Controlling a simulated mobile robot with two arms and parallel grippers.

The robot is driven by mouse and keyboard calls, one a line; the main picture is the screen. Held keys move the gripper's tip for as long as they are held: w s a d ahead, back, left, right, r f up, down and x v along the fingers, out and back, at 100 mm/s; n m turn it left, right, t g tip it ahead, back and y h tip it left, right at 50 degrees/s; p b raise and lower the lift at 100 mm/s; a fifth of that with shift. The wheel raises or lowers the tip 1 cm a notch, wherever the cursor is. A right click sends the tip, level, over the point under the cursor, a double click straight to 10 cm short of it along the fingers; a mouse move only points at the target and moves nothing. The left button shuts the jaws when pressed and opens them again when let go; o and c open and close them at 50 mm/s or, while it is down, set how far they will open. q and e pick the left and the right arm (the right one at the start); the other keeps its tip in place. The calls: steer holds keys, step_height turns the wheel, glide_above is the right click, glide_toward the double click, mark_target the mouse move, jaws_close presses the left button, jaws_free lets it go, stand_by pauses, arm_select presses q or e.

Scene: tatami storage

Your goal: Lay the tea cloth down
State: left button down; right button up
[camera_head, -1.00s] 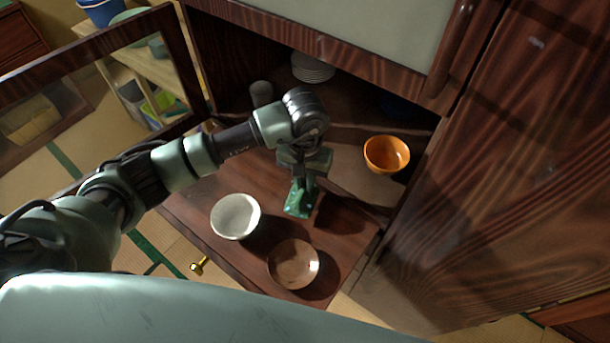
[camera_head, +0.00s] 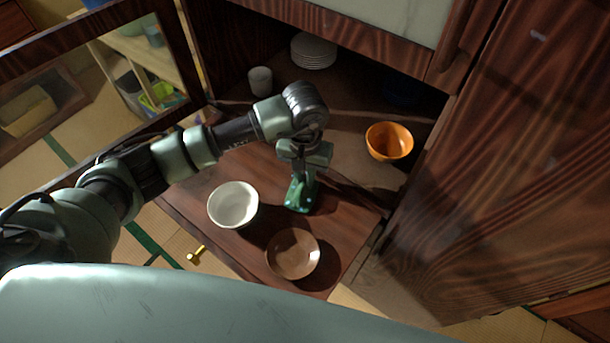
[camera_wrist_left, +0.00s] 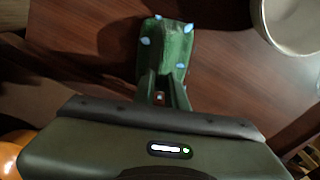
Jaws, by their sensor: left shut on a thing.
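The tea cloth (camera_head: 300,196) is a small green folded piece. In the left wrist view the cloth (camera_wrist_left: 166,48) shows pale blue spots. My left gripper (camera_head: 303,179) points down over the brown wooden shelf board and is shut on the cloth's near end; its fingers (camera_wrist_left: 163,92) also show in the wrist view. The cloth's far end lies at or just above the board; I cannot tell if it touches. My right gripper is not in view.
A white bowl (camera_head: 233,204) stands left of the cloth, a brown bowl (camera_head: 293,254) in front. An orange bowl (camera_head: 389,141) stands at the right. A cup (camera_head: 260,81) and stacked plates (camera_head: 313,50) are deeper in the cabinet. An open glazed door (camera_head: 190,55) stands left.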

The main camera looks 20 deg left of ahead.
arm_select(q)
steer(key=shift+f, duration=0.25)
steer(key=c, duration=1.4)
jaws_free()
steer(key=shift+o, duration=0.2)
steer(key=shift+r, duration=0.1)
step_height(320, 180, up, 7)
steer(key=shift+f+b, duration=0.15)
steer(key=shift+b, duration=0.95)
steer(key=shift+r, duration=0.55)
